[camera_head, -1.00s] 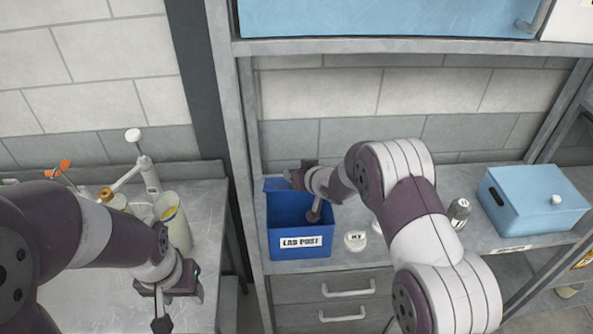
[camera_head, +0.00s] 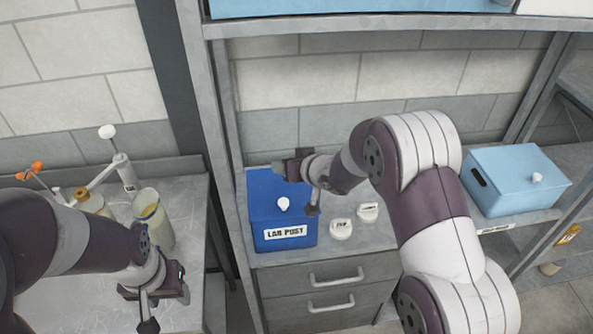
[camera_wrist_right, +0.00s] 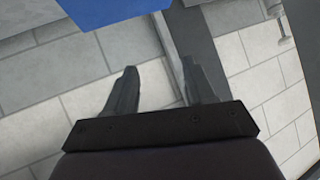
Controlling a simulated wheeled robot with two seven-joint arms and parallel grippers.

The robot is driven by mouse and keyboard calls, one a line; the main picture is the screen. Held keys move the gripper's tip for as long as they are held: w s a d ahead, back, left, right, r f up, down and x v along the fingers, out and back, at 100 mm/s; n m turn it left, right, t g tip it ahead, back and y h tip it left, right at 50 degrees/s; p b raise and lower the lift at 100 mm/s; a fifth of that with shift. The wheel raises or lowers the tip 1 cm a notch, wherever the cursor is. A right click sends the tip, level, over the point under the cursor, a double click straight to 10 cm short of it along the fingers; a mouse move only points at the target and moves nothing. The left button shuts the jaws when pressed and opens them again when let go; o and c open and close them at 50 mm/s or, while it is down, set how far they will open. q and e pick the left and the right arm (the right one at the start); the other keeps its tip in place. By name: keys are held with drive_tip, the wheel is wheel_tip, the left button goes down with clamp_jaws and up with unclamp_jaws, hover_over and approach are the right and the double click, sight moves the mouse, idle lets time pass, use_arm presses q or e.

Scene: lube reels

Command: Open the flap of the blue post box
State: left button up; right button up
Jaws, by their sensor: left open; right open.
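The blue post box (camera_head: 284,236), labelled "LAB POST", stands on the grey shelf unit's counter. Its blue flap (camera_head: 262,200) lies down over the top, with a white knob (camera_head: 283,204) near the front edge. My right gripper (camera_head: 302,186) is over the box's right side, behind and right of the knob; I cannot tell whether it touches the flap. The right wrist view shows its fingers (camera_wrist_right: 160,82) apart with nothing between them, and some blue at the top edge. My left gripper (camera_head: 163,300) is open and empty at the left bench's front edge.
A light blue box (camera_head: 512,182) with a white knob is farther right. Drawers (camera_head: 331,290) are below the counter.

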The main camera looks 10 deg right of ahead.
drive_tip(key=v, duration=0.6)
drive_tip(key=shift+w, duration=0.1)
